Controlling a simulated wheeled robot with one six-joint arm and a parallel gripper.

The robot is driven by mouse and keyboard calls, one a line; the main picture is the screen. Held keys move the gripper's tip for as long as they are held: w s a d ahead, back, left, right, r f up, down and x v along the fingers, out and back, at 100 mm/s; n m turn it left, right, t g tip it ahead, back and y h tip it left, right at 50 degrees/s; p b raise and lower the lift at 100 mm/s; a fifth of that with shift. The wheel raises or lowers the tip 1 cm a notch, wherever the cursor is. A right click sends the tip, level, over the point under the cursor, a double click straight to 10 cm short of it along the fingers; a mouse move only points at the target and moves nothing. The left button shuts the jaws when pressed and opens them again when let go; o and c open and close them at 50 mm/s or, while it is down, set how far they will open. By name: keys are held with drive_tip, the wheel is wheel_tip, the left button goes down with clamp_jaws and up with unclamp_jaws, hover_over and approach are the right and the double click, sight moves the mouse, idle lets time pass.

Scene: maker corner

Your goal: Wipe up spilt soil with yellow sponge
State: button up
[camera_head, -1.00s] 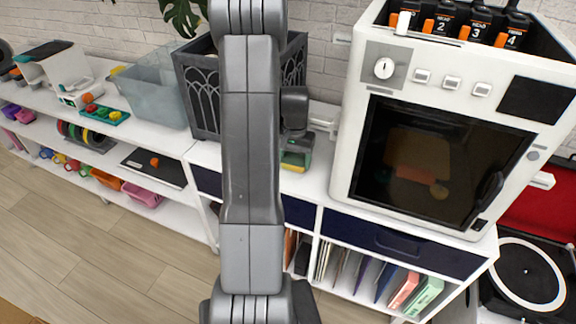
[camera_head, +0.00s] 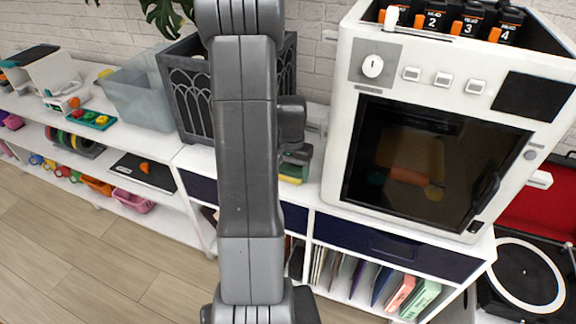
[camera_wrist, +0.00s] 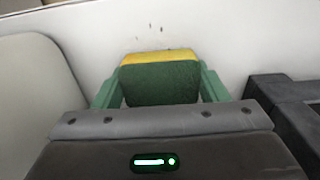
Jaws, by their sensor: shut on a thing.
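The sponge (camera_wrist: 160,82), dark green on top with a yellow layer at its far edge, sits between the green fingers of my gripper (camera_wrist: 158,90) in the wrist view. My gripper is shut on it. Small dark specks of soil (camera_wrist: 150,31) lie on the white surface just beyond the sponge. In the head view the sponge (camera_head: 292,178) is low over the white cabinet top, between the dark planter and the white oven. I cannot tell whether it touches the surface. My arm hides part of that area, and no soil can be made out there.
The white oven (camera_head: 430,150) stands close on the right, with numbered bottles on top. The dark planter (camera_head: 190,100) stands behind my arm on the left. A translucent bin (camera_head: 140,95) is further left. The cabinet's front edge is close to the sponge.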

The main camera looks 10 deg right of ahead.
drive_tip(key=shift+s+a+f+b, duration=0.15)
drive_tip(key=shift+s+a, duration=0.75)
drive_tip(key=shift+s, duration=0.25)
drive_tip(key=shift+s+a+f+b, duration=0.15)
drive_tip(key=shift+s+a, duration=0.75)
drive_tip(key=shift+s, duration=0.2)
drive_tip(key=shift+w+d+r+p, duration=0.1)
drive_tip(key=shift+r+p, duration=1.1)
drive_tip(key=shift+r, duration=0.45)
drive_tip(key=shift+w+r+p, duration=0.1)
drive_tip(key=shift+r+p, duration=1.1)
drive_tip(key=shift+r, duration=0.4)
drive_tip(key=shift+r, duration=0.1)
wheel_tip(320, 180, up, 3)
drive_tip(key=shift+f+p, duration=0.1)
drive_tip(key=shift+p, duration=1)
drive_tip(key=shift+f, duration=0.15)
wheel_tip(320, 180, down, 7)
drive_tip(key=b, duration=0.6)
